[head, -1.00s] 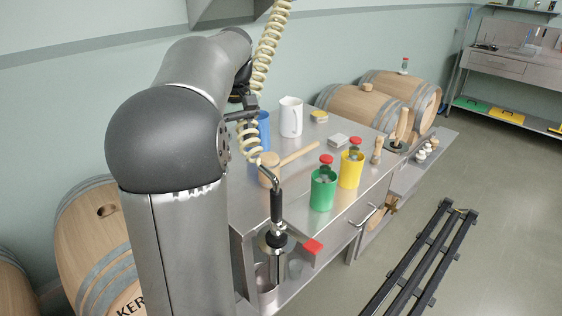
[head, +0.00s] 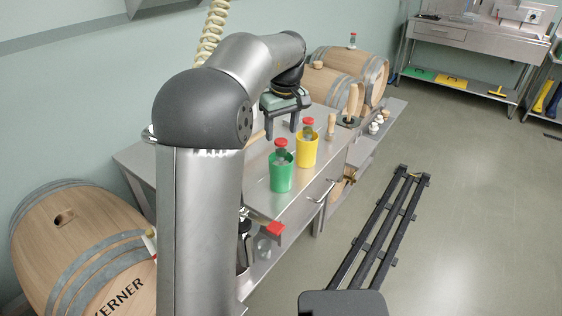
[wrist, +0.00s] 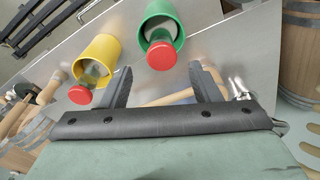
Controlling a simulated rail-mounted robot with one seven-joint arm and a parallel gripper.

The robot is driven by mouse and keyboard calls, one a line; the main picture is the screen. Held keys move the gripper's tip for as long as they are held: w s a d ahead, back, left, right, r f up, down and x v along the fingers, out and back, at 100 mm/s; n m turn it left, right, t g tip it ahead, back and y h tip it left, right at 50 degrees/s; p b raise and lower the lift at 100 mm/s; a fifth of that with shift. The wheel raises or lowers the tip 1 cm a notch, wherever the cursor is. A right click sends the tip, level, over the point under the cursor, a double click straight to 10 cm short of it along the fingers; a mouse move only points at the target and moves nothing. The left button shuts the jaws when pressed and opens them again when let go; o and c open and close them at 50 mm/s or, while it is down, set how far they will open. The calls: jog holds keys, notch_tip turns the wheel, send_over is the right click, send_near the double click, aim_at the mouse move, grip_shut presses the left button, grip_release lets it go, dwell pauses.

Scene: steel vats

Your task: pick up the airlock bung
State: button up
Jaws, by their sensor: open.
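An airlock with a clear body and red cap stands in the green cup (head: 282,177); its red cap (head: 281,142) shows in the head view. A similar red-capped airlock (head: 308,122) stands in the yellow cup (head: 307,152). I cannot tell which is meant. My gripper (head: 282,132) is open and empty above the bench, behind the cups. In the wrist view the fingers (wrist: 160,70) point toward the green cup (wrist: 160,18) and its red cap (wrist: 162,56); the yellow cup's red cap (wrist: 80,95) is left of the fingers. The bung ends are hidden in the cups.
The steel bench (head: 262,207) holds a mallet, partly hidden by my arm. A black rail (head: 375,245) runs along the open floor.

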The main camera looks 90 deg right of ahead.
aim_at(281, 141)
notch_tip(281, 141, down, 6)
jog(key=shift+w+f+p, duration=0.15)
jog(key=shift+f+p, duration=0.1)
jog(key=shift+p, duration=0.15)
jog(key=c, duration=1.2)
